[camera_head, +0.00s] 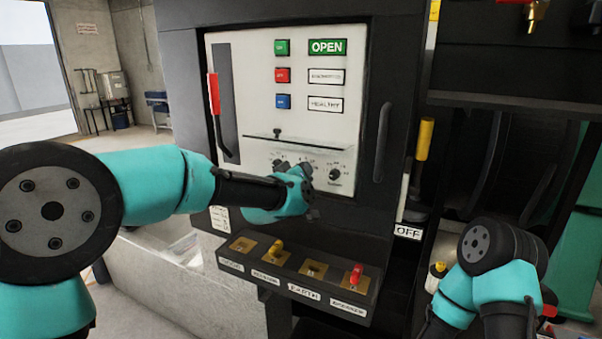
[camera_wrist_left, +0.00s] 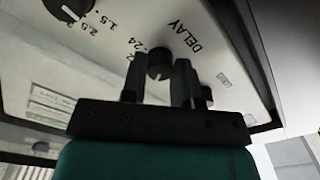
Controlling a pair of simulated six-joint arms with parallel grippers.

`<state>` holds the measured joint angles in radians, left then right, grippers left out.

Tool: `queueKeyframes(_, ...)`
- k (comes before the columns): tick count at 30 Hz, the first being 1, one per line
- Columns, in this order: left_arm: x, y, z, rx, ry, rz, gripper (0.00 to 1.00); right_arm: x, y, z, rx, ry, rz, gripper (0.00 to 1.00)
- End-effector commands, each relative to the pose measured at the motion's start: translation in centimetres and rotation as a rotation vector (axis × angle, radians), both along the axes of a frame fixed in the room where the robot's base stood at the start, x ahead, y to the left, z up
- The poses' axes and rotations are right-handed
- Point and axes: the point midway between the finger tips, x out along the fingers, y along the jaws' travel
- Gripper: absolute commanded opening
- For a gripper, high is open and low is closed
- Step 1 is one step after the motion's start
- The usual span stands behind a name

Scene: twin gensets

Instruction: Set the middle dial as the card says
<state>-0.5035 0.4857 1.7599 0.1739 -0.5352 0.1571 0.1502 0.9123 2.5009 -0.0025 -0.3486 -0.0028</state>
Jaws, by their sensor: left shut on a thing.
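The white control panel (camera_head: 235,132) has a row of black dials low on its face. My left gripper (camera_head: 306,183) reaches in from the left and covers the middle of that row. In the left wrist view its two dark fingers (camera_wrist_left: 158,82) are shut on the middle dial (camera_wrist_left: 159,62), marked DELAY, with numbers such as 24 beside it. The dial's pointer is hard to make out. The right dial (camera_head: 335,174) is clear of the gripper. Another dial (camera_wrist_left: 68,8) shows in the wrist view, near 1.5 and 2.5. A small printed card (camera_head: 220,218) hangs at lower left, unreadable. My right gripper is not visible.
A clear ledge (camera_head: 300,143) juts out above the dials. A red-handled lever (camera_head: 214,95) is at the left and a black door handle (camera_head: 382,142) at the right. A shelf with key switches (camera_head: 310,272) juts out below. A yellow lever (camera_head: 425,140) stands further right.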

Motion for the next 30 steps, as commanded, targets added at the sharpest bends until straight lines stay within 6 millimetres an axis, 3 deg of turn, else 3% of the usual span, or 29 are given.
queueKeyframes(15, -0.01, 0.00, -0.03, 0.343, -0.159, -0.001, 0.04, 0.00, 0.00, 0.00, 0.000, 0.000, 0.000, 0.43)
queueKeyframes(30, -0.01, 0.00, -0.03, 0.399, -0.186, -0.001, 0.04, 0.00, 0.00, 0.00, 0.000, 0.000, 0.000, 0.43)
